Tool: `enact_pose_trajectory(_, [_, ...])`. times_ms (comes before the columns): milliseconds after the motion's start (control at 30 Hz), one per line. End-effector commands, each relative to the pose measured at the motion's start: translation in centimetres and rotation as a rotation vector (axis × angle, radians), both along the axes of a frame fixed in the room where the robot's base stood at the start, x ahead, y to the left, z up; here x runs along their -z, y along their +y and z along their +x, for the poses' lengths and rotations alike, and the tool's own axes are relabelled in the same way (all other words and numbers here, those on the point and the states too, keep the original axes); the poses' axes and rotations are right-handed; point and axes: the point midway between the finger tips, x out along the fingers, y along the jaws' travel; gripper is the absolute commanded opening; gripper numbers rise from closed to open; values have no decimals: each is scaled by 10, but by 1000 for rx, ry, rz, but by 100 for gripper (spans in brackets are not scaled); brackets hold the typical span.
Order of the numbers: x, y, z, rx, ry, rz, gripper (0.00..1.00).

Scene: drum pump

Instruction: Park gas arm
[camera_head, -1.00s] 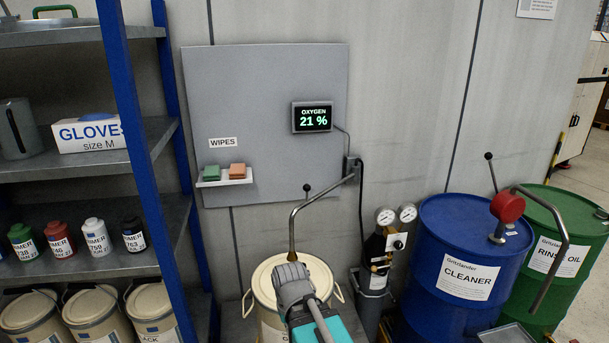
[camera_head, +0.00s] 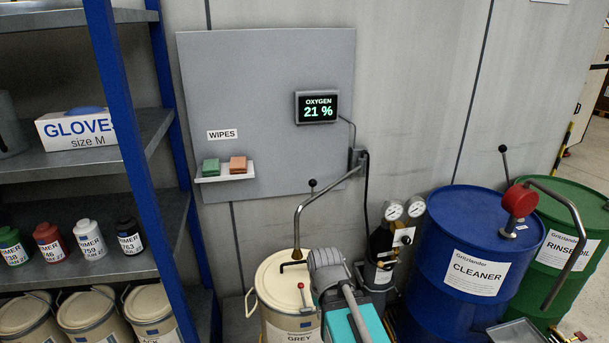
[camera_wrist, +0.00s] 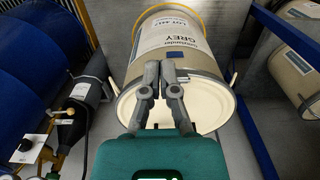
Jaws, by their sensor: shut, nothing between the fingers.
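The gas arm (camera_head: 298,215) is a bent metal tube with a black knob on top. It runs from the wall bracket over the cream GREY pail (camera_head: 273,312), and its lower end hangs down over the lid. My gripper (camera_wrist: 160,68) is shut and empty in the wrist view, in front of the pail (camera_wrist: 180,45). In the head view my grey and teal arm end stands right of the gas arm's lower end, apart from it; the fingertips are hidden there. The gas arm does not show in the wrist view.
A gas bottle with gauges (camera_head: 381,245), a blue drum (camera_head: 465,265) and a green drum (camera_head: 572,255) stand to the right. A shelf with a blue post (camera_head: 130,140) is at left. A red-tipped lever (camera_head: 301,287) shows at the pail.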

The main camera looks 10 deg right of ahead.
Motion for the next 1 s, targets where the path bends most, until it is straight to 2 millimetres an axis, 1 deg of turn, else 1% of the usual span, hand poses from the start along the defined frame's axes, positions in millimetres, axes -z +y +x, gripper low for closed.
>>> enact_pose_trajectory(167, [-12,0,8,-11,-8,4,0])
enact_pose_trajectory(367, [-40,1,30,-43,-27,16,0])
enact_pose_trajectory(400, [-48,-9,35,-49,-33,19,0])
enact_pose_trajectory(467, [-59,-12,45,-62,-43,23,0])
enact_pose_trajectory(1000, [-166,-11,132,-206,-141,61,0])
